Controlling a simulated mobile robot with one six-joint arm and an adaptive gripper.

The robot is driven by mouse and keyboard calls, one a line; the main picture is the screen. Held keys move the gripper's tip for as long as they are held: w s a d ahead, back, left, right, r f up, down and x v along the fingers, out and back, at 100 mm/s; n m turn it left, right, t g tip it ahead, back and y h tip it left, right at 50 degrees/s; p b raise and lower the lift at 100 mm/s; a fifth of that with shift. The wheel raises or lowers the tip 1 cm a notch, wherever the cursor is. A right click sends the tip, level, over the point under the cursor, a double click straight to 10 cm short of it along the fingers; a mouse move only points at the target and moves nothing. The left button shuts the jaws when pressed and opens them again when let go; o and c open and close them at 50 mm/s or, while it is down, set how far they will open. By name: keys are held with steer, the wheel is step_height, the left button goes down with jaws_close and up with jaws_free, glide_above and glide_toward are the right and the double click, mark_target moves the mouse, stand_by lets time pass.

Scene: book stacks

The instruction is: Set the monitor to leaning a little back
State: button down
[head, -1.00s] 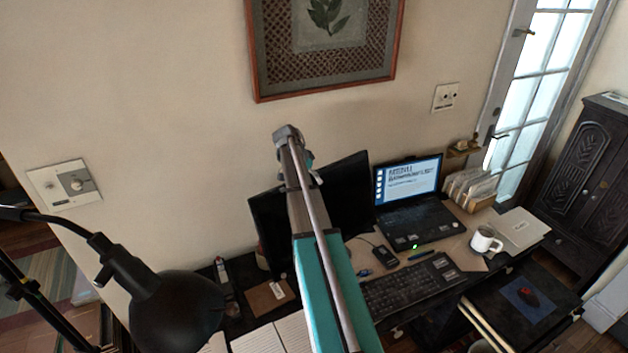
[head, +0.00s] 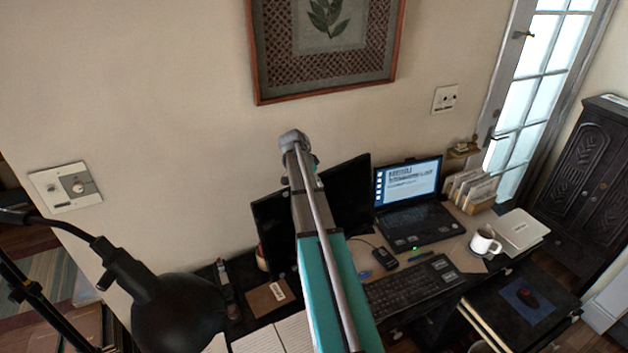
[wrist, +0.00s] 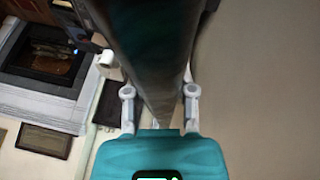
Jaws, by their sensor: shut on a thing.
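The monitor (head: 347,195) is a wide dark panel standing at the back of the desk near the wall. My arm crosses in front of its middle, so only its left and right parts show. How far it leans is hard to judge from here. In the wrist view, the monitor (wrist: 150,40) runs as a dark, blurred slab down between the fingers of my gripper (wrist: 160,92). The gripper is shut on its edge, one finger on each side. In the head view the fingers are hidden behind my arm.
An open laptop (head: 412,205) stands right of the monitor, with a keyboard (head: 410,287) in front. A white mug (head: 484,242) and file holder (head: 472,190) are further right. A black lamp (head: 178,312) is at front left. A framed picture (head: 261,60) hangs above.

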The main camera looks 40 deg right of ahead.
steer(key=shift+s, duration=0.45)
steer(key=shift+c, duration=2.2)
jaws_free()
steer(key=shift+w, duration=0.2)
